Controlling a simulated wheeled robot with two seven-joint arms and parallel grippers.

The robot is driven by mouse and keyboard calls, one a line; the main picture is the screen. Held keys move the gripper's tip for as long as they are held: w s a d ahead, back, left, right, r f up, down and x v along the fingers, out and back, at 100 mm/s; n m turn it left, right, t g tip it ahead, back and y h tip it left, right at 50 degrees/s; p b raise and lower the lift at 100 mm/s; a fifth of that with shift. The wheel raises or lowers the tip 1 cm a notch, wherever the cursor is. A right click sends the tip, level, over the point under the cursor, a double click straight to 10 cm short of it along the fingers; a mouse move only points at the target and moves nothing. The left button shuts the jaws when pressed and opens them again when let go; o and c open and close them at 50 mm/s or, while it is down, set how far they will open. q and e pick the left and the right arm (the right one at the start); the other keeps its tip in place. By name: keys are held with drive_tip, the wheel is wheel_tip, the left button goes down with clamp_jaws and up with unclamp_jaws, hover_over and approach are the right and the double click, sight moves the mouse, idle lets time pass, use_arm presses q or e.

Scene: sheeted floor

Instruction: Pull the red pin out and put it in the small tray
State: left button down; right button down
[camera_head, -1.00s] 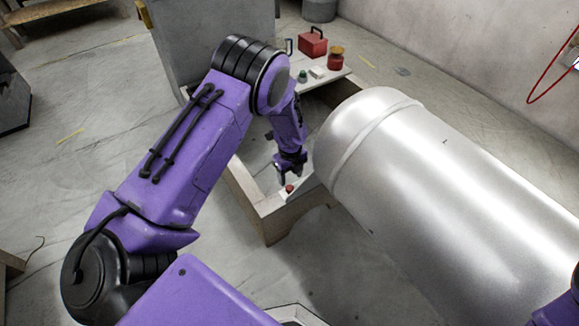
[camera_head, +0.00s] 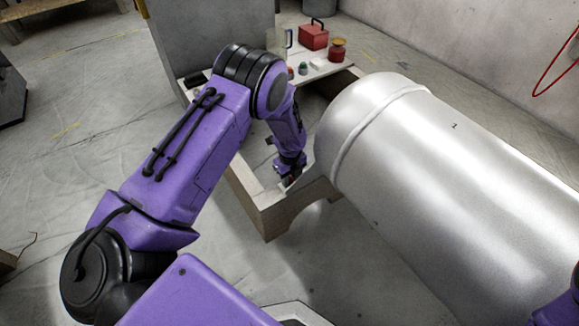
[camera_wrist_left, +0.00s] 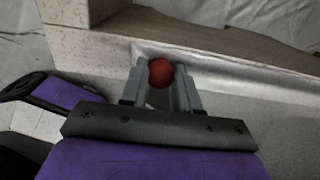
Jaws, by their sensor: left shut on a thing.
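The red pin shows in the left wrist view as a round red head (camera_wrist_left: 161,72) between the two grey fingers. My left gripper (camera_wrist_left: 160,88) is shut on it. In the head view the left gripper (camera_head: 289,180) is low at the near corner of a pale box-like frame (camera_head: 272,206), and its fingers mostly hide the pin. The pin's lower part is hidden, so I cannot tell whether it still sits in anything. I cannot pick out the small tray with certainty. My right gripper is not in view.
A large silver tank (camera_head: 440,170) lies just right of the left gripper. Behind the frame, a bench holds a red box (camera_head: 314,36), a red jar (camera_head: 337,50) and a small white block (camera_head: 318,63). A grey cabinet (camera_head: 210,35) stands behind my left arm.

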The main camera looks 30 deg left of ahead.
sight(290, 179)
use_arm(q)
drive_tip(key=shift+r+p, duration=2.4)
drive_tip(key=shift+r, duration=0.15)
drive_tip(key=shift+r, duration=0.1)
wheel_tip(290, 179, up, 4)
drive_tip(key=p, duration=0.4)
